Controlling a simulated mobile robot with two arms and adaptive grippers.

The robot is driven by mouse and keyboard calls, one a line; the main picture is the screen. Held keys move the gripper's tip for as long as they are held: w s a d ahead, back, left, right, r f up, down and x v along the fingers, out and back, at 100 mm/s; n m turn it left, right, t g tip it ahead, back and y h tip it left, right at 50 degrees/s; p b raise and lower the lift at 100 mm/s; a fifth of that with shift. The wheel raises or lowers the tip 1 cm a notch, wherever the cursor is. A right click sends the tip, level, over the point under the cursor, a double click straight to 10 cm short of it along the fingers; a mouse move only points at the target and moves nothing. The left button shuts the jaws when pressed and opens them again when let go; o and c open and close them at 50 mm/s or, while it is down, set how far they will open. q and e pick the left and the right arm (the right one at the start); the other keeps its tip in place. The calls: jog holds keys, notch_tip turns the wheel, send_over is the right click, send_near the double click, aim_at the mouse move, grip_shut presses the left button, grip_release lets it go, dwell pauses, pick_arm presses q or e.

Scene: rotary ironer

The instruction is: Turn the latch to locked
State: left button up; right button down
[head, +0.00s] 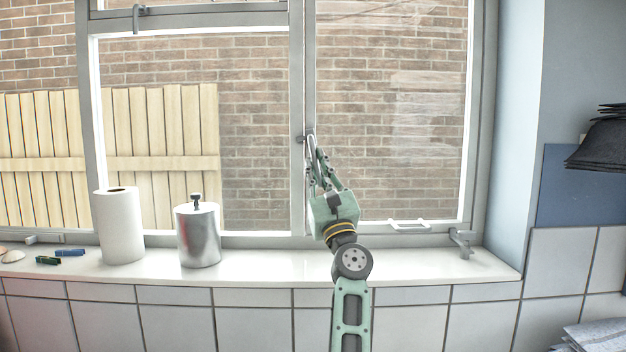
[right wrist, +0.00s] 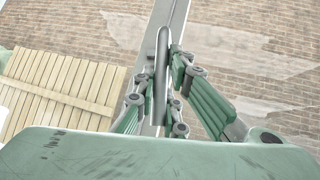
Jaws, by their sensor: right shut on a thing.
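The window latch (right wrist: 161,75) is a grey metal handle on the window's middle upright bar. In the right wrist view it stands between the fingers of my right gripper (right wrist: 168,85), which is shut on it. In the head view my right gripper (head: 312,150) reaches up to the middle bar, and its fingers hide most of the latch. The latch's pivot (head: 301,138) shows as a small dark piece at the bar. The handle looks roughly in line with the bar; I cannot tell its exact angle. My left gripper is not in view.
On the white sill (head: 280,264) stand a paper towel roll (head: 118,228) and a metal canister (head: 198,235) to the left. Small items (head: 68,252) lie at the far left. A white window stay (head: 408,225) and a grey fitting (head: 461,240) are at the lower right.

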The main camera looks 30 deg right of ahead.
jog(key=shift+w+a+f, duration=0.2)
jog(key=shift+a+f, duration=0.05)
jog(key=shift+f, duration=0.1)
jog(key=c, duration=1.8)
grip_release()
jog(key=shift+r+m, duration=0.2)
jog(key=shift+m, duration=0.1)
jog(key=shift+s+d+r, duration=0.1)
jog(key=v, duration=1.2)
